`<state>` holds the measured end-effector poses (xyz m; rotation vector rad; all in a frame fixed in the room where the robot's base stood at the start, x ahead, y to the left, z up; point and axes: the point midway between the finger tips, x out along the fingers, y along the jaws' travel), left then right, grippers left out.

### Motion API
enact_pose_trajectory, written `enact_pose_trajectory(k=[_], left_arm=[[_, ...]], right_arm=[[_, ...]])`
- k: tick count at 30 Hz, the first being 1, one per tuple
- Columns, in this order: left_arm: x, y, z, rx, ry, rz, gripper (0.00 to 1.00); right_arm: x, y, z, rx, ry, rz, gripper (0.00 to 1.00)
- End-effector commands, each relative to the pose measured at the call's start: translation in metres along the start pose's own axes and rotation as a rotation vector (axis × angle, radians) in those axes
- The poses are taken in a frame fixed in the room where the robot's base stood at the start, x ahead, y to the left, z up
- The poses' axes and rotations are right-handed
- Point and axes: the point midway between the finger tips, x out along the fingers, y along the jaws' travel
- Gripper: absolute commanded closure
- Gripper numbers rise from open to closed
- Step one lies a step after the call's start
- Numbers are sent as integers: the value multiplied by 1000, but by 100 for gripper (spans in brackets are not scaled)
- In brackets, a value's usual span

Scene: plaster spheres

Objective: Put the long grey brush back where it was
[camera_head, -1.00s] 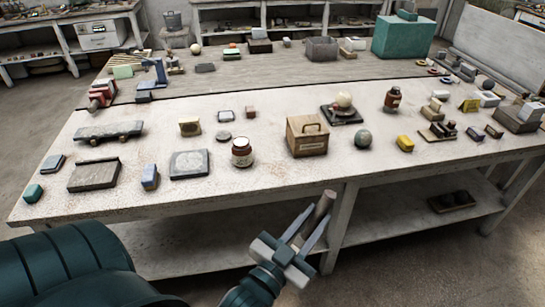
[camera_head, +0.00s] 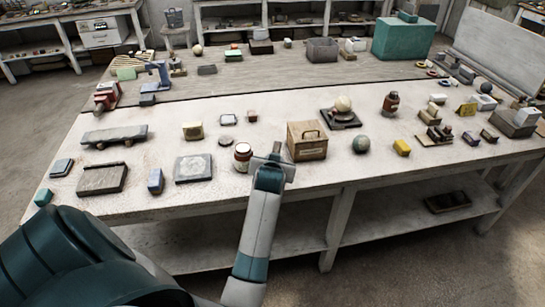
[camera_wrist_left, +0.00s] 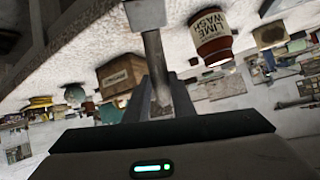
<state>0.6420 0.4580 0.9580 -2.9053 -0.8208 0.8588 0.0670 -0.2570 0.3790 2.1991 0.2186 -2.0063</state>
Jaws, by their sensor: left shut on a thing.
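My left gripper (camera_head: 268,166) is over the front edge of the table (camera_head: 225,200), between the jar and the wooden box. It is shut on the long grey brush, seen in the left wrist view as a grey shaft (camera_wrist_left: 156,60) with a wider block at its far end. In the head view the brush is mostly hidden by my gripper, and only a small grey tip (camera_head: 277,147) shows. I cannot tell whether it touches the table. My right gripper is not in view.
The lime wash jar (camera_head: 242,157) stands close left of my gripper, and the wooden box (camera_head: 306,141) close right. A grey slab (camera_head: 193,168) lies farther left.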

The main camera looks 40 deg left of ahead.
Motion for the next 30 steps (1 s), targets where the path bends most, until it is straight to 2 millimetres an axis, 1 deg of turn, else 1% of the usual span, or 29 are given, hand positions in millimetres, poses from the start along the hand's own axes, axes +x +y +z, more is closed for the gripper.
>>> enact_pose_trajectory(k=[1, 6, 11, 14, 16, 21, 24, 27, 30], left_arm=[[9, -7, -12, -25, -45, -22, 100], [38, -24, -23, -96, -209, -86, 100], [56, -28, -34, -171, -364, -131, 100], [61, -21, -42, -217, -457, -149, 100], [61, -11, -48, -246, -516, -155, 100], [56, 15, -64, -292, -622, -159, 100], [51, 27, -71, -304, -656, -156, 100], [49, 33, -74, -310, -675, -155, 100], [48, 35, -74, -312, -679, -156, 100]], right_arm=[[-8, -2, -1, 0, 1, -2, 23], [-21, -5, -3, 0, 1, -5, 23], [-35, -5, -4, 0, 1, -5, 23], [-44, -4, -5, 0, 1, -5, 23], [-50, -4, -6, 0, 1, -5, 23], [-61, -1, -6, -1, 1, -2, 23], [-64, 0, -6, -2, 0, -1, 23], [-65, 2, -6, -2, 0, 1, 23], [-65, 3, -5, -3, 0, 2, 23]])
